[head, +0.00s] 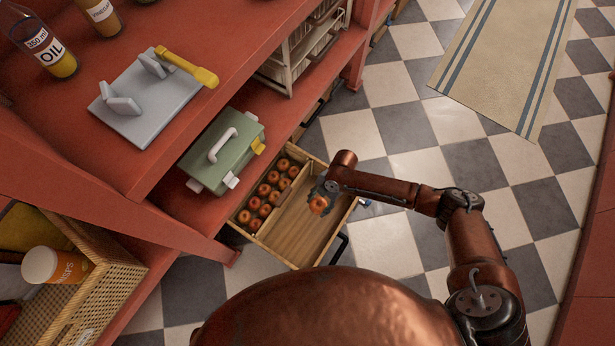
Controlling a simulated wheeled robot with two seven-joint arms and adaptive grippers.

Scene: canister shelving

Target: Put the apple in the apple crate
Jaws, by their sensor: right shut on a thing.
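The apple (319,205) is red-orange and held in my right gripper (322,194), which is shut on it. The gripper is over the right, empty half of the wooden apple crate (300,262). Whether the apple touches the crate floor, I cannot tell. The left half of the crate holds several apples (265,190) in rows beside a divider. My left gripper is not in view.
The crate juts out below a red shelf (190,212) with a green box (222,160) on it. A grey board (147,103) and an oil bottle (50,50) stand higher up. A wicker basket (95,290) is at lower left. Checkered floor is open at right.

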